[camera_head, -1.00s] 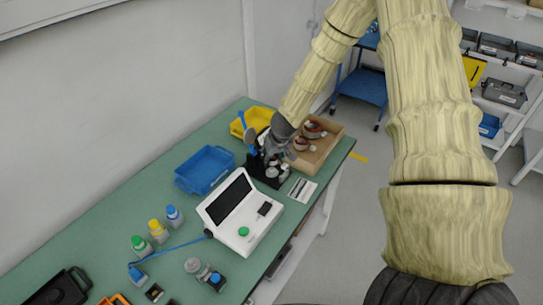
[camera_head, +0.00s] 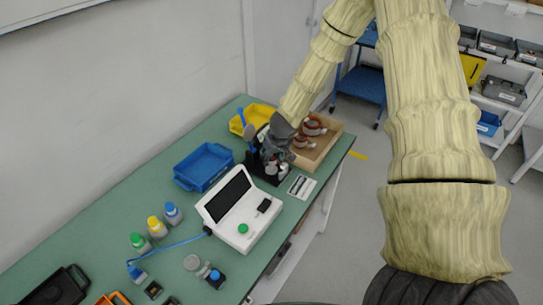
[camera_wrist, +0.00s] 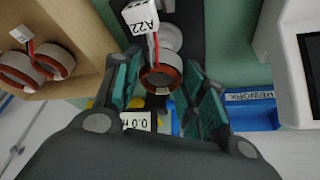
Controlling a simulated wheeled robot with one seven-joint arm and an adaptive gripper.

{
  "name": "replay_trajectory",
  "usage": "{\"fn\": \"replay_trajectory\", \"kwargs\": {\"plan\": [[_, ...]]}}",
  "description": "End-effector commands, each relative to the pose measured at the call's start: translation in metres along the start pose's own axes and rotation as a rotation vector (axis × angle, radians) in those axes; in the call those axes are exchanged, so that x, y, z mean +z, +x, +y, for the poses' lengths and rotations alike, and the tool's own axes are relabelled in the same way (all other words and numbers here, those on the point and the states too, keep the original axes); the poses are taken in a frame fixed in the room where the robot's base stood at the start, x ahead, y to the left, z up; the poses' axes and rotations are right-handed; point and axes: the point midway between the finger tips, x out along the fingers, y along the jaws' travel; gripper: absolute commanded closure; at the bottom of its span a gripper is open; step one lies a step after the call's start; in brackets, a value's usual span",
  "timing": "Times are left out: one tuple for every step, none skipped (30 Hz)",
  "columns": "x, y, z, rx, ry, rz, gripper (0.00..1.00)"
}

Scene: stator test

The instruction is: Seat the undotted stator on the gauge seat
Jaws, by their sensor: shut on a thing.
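My gripper (camera_wrist: 165,92) is shut on a stator (camera_wrist: 161,77), a ring with copper-brown winding, red and white leads and a white tag (camera_wrist: 140,15) reading A22. No dot shows on its visible side. In the head view my gripper (camera_head: 279,154) is low over the gauge's black base (camera_head: 262,174), hiding the held stator. In the wrist view a pale round part (camera_wrist: 171,37) on the black base lies just beyond the stator; I cannot tell if they touch. A small display (camera_wrist: 135,121) reads about 0.0. Two other stators (camera_head: 314,126) lie in the carton.
The cardboard carton (camera_head: 327,147) stands close on the right of the gauge. A yellow bin (camera_head: 240,122) is behind it, a blue bin (camera_head: 187,180) to the left. A white console (camera_head: 249,232) and a card (camera_head: 301,186) are in front.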

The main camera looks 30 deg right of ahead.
Motion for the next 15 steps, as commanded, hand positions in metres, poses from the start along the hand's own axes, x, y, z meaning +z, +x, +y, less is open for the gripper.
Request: {"fn": "replay_trajectory", "kwargs": {"plan": [[-0.0002, 0.0000, 0.0000, 0.000, 0.000, 0.000, 0.86], [-0.0002, 0.0000, 0.0000, 0.000, 0.000, 0.000, 0.86], [-0.0002, 0.0000, -0.0001, 0.000, 0.000, 0.000, 0.86], [-0.0002, 0.0000, -0.0001, 0.000, 0.000, 0.000, 0.86], [-0.0002, 0.0002, -0.0001, 0.000, 0.000, 0.000, 0.86], [-0.0001, 0.0005, -0.0001, 0.000, -0.001, 0.000, 0.86], [0.0000, 0.0008, -0.0001, 0.000, -0.001, 0.000, 0.86], [0.0001, 0.0013, -0.0001, 0.000, -0.001, 0.000, 0.86], [0.0004, 0.0020, -0.0001, 0.000, -0.001, 0.000, 0.86], [0.0007, 0.0026, -0.0001, 0.000, -0.001, 0.000, 0.86], [0.0009, 0.0032, -0.0001, 0.000, -0.001, 0.000, 0.86], [0.0012, 0.0042, -0.0001, 0.000, -0.001, 0.000, 0.86], [0.0015, 0.0048, 0.0000, 0.000, -0.002, 0.000, 0.86], [0.0016, 0.0055, 0.0000, 0.000, -0.002, 0.000, 0.86], [0.0020, 0.0063, 0.0000, 0.000, -0.002, 0.001, 0.86]]}}
